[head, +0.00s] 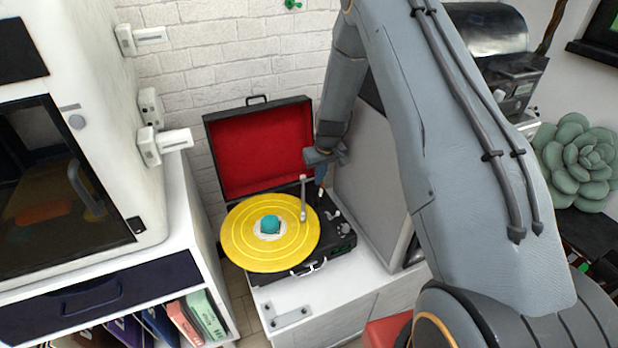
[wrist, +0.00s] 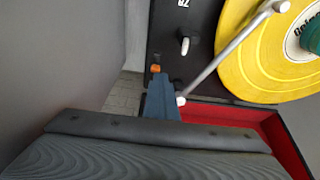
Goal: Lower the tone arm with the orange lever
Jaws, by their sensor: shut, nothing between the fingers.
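The record player (head: 341,240) is an open black suitcase with a red-lined lid, standing on a white cabinet. A yellow record (head: 245,240) with a teal centre lies on it. The silver tone arm (head: 303,203) reaches over the record's right part; it also shows in the wrist view (wrist: 222,58). I cannot tell whether its head touches the record. The small orange lever (wrist: 155,69) is just beyond my fingertips in the wrist view. My gripper (head: 320,188) is shut and empty, pointing down at the deck beside the tone arm's base; its fingers show in the wrist view (wrist: 160,85).
A white lever or knob (wrist: 184,45) stands on the deck near the orange lever. The open lid (head: 258,150) rises behind the record. A large grey box (head: 368,180) stands close on the right. A metal plate (head: 291,316) lies on the cabinet's front.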

